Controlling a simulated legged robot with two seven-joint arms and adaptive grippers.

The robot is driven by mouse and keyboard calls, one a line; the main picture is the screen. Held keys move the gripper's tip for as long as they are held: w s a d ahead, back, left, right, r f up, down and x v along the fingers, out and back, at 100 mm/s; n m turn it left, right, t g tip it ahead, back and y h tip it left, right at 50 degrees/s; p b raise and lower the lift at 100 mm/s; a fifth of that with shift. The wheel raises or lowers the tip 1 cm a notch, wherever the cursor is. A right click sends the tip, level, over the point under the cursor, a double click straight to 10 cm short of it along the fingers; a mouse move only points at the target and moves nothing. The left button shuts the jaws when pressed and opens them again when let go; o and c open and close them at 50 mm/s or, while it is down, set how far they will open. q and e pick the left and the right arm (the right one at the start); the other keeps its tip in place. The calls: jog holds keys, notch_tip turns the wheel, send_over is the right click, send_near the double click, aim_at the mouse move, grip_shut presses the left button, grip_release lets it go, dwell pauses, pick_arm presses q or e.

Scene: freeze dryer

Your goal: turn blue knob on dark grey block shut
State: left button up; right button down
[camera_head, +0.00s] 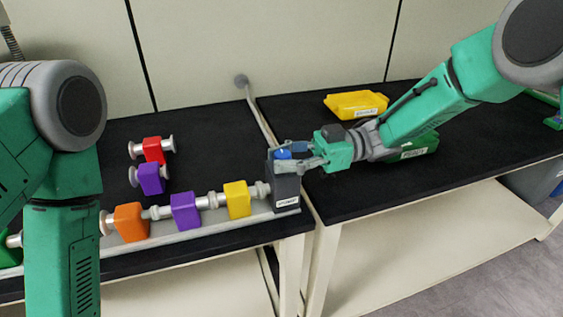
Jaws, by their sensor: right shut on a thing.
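The dark grey block (286,192) stands upright at the right end of the row of coloured blocks, near the gap between the two benches. The blue knob (283,154) is on top of it, partly hidden by the gripper. My right gripper (287,157) comes in from the right, with its fingers on either side of the knob, shut on it. My left arm comes down at the left edge of the view; its gripper is out of view.
An orange block (131,222), a purple block (186,210) and a yellow block (238,199) sit in line with pipe fittings. Behind are a red block (154,150) and another purple block (151,179). A yellow container (356,104) lies on the right bench (460,150).

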jog(key=shift+n+g+h+b, duration=0.7)
jog(key=shift+n+g, duration=0.5)
jog(key=shift+g, duration=0.6)
jog(key=shift+w+r, duration=0.1)
jog(key=shift+r, duration=0.1)
jog(key=c, duration=1.2)
grip_release()
jog(key=shift+f, duration=0.1)
jog(key=v, duration=1.2)
jog(key=shift+w, duration=0.25)
jog(key=shift+f, duration=0.1)
